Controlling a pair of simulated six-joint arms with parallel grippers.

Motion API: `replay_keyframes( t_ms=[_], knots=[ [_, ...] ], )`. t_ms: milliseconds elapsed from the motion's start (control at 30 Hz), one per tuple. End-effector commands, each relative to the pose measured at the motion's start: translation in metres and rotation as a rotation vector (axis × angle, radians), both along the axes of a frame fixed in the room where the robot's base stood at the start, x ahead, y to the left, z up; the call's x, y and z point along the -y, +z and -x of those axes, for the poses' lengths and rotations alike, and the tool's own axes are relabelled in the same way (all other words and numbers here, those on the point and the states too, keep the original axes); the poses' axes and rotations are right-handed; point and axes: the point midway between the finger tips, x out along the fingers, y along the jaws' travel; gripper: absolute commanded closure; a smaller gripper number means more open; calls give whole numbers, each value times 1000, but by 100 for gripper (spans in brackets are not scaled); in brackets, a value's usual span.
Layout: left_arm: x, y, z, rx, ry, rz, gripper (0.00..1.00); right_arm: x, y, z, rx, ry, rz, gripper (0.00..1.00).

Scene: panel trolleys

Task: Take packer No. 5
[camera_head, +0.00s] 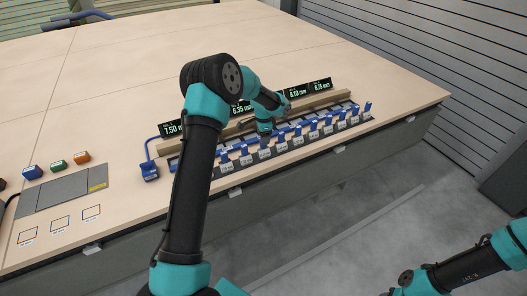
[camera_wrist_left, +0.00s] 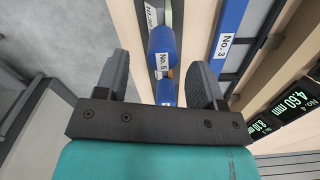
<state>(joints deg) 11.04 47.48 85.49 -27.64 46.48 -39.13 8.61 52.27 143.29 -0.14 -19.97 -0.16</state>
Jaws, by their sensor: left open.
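A blue packer (camera_wrist_left: 161,42) with a white No. 5 label shows between the two dark fingers of my left gripper (camera_wrist_left: 160,66) in the left wrist view. The fingers stand apart on either side of it; I cannot tell whether either touches it. In the head view my left gripper (camera_head: 266,128) is low over the row of blue packers (camera_head: 297,138), and the arm hides part of the row. My right gripper is out of view; only part of my right arm shows at the bottom right.
Black displays (camera_head: 174,129) with green mm readings stand behind the row. A blue strip labelled No. 3 (camera_wrist_left: 229,35) lies beside the fingers. Blue, green and orange blocks (camera_head: 57,165) and a grey panel (camera_head: 62,190) are at the left.

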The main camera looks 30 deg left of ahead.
Motion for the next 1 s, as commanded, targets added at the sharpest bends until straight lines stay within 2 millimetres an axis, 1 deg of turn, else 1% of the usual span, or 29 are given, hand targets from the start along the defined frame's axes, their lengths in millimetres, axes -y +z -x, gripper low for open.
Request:
replay_keyframes(
  t_ms=[133,333,433,533,967,1000],
  knots=[
    [-1,-11,0,-3,0,0,37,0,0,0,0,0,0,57],
    [-2,-38,-1,-3,-1,0,37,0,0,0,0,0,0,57],
    [-2,-48,-2,-1,-1,1,37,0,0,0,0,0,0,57],
    [-2,-52,-2,0,0,0,37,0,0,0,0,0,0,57],
    [-2,-51,-2,0,0,0,37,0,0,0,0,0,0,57],
    [-2,-51,-2,0,0,0,39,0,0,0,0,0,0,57]
  ],
)
